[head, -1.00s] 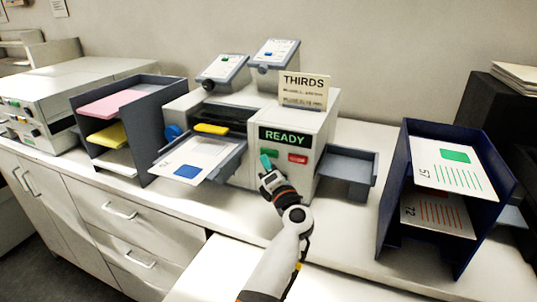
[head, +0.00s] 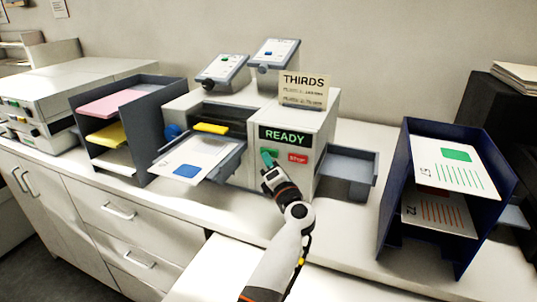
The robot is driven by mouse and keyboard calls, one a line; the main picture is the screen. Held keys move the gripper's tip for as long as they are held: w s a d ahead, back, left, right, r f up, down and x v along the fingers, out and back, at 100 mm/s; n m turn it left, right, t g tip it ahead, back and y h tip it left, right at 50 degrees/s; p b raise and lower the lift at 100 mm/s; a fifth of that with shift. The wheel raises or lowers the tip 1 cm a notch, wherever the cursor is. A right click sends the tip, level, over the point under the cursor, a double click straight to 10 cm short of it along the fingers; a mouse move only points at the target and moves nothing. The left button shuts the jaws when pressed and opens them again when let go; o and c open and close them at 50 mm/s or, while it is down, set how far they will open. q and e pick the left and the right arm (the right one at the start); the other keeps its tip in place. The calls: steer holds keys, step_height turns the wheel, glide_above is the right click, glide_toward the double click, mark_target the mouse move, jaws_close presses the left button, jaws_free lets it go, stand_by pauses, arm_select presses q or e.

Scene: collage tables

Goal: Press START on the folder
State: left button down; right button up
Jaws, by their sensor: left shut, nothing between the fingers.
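The folder (head: 318,140) is a pale machine on the counter. Its dark display (head: 285,135) reads READY in green. Below the display are a green button (head: 272,151) and a red button (head: 298,157); the green one is partly hidden by my gripper, so its label cannot be read. My left gripper (head: 267,161) is shut and empty, its tip right in front of the green button. Whether it touches the button cannot be told. A sheet with a blue block (head: 186,171) lies on the feed tray at the left. My right gripper is not in view.
A THIRDS sign (head: 303,90) stands on the folder. An empty grey tray (head: 347,168) juts out on its right. A dark blue rack (head: 394,195) with printed sheets stands farther right. A grey rack (head: 150,125) with coloured paper stands left.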

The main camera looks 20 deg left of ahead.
arm_select(q)
steer(key=shift+w, duration=0.3)
steer(key=shift+s, duration=0.15)
stand_by(0.5)
steer(key=shift+s+p, duration=0.4)
steer(key=shift+s, duration=0.3)
steer(key=s+p, duration=0.2)
steer(key=s, duration=0.3)
steer(key=shift+d+p, duration=0.15)
steer(key=shift+p, duration=0.15)
stand_by(0.6)
